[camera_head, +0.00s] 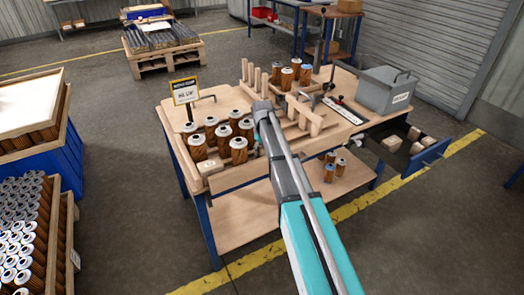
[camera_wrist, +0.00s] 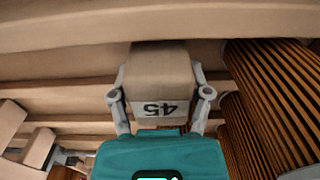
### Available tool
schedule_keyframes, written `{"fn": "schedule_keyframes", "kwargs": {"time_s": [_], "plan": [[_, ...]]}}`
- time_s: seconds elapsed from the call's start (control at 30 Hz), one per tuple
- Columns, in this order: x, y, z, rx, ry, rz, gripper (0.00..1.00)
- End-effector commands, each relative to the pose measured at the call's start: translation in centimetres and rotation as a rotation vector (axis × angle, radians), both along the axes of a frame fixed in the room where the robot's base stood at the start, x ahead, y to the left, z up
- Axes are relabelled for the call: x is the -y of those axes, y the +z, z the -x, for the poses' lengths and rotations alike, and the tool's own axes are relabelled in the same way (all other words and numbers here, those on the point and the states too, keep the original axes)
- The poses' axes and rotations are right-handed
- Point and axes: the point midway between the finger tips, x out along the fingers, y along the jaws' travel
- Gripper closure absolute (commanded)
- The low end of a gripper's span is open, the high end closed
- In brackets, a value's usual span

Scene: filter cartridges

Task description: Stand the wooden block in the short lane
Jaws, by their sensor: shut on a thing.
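My gripper (camera_wrist: 160,72) is shut on a wooden block (camera_wrist: 160,88) in the wrist view, one finger on each side. The block is pale wood with a dark "45" reading upside down. Pale wooden rails (camera_wrist: 60,93) run across behind it; I cannot tell whether the block touches them. In the head view my arm reaches over the middle of the bench and hides the gripper and held block. Wooden lane dividers (camera_head: 303,112) stand right of the arm. I cannot tell which lane is the short one.
Brown pleated cartridges (camera_wrist: 268,95) stand close right of the block in the wrist view. Several cartridges (camera_head: 239,151) fill the bench's left side, by a sign (camera_head: 185,91). Another pale block (camera_head: 208,167) is at the front left. A grey box (camera_head: 385,92) is at right, above an open drawer (camera_head: 427,155).

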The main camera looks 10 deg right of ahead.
Motion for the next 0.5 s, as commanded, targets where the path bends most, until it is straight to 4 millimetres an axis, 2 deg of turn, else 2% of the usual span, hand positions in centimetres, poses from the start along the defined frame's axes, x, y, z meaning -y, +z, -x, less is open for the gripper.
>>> {"fn": "schedule_keyframes", "kwargs": {"time_s": [0.3, 0.33, 0.5], "plan": [[0.01, -0.78, 0.00, 0.000, 0.000, 0.000, 0.87], [0.01, -0.66, 0.00, 0.000, 0.000, 0.000, 0.31], [0.01, -0.63, 0.00, 0.000, 0.000, 0.000, 0.00]]}}
